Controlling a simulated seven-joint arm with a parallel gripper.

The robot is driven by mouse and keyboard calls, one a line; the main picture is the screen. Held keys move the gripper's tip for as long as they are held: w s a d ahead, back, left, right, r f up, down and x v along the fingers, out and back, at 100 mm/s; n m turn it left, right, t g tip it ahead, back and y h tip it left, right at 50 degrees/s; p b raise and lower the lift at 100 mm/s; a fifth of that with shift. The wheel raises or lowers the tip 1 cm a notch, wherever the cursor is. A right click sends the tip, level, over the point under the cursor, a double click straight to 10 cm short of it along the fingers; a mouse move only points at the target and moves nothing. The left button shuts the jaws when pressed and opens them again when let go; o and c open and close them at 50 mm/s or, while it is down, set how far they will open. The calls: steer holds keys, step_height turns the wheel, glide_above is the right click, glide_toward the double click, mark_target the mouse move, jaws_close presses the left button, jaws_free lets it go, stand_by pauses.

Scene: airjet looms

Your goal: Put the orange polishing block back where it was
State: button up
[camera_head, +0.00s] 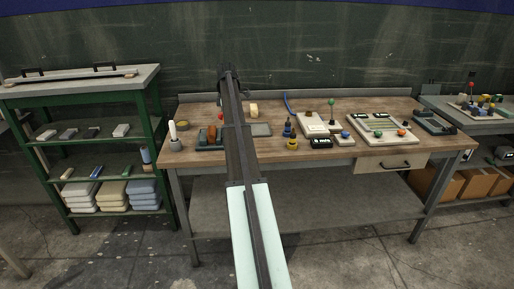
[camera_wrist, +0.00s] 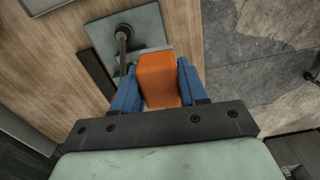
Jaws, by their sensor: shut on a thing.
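The orange polishing block (camera_wrist: 158,80) is in the wrist view, clamped between the two blue fingers of my gripper (camera_wrist: 158,72). Its far end lies over or close to the near edge of a grey-blue plate (camera_wrist: 145,24); I cannot tell if it touches. A dark upright post with a round knob (camera_wrist: 124,32) stands on that plate, just left of the block's far end. A dark strip (camera_wrist: 96,74) lies left of my fingers. In the head view my arm crosses the middle of the workbench and my fingers cannot be made out.
A green shelf (camera_head: 95,140) stands left. Floor (camera_wrist: 262,40) shows beyond the bench edge.

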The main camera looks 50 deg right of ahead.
glide_above(262, 149)
steer(key=f, duration=0.2)
steer(key=shift+n, duration=0.4)
steer(key=shift+f, duration=5)
steer(key=shift+f, duration=0.15)
steer(key=o, duration=1)
step_height(262, 149, up, 12)
steer(key=shift+r, duration=0.2)
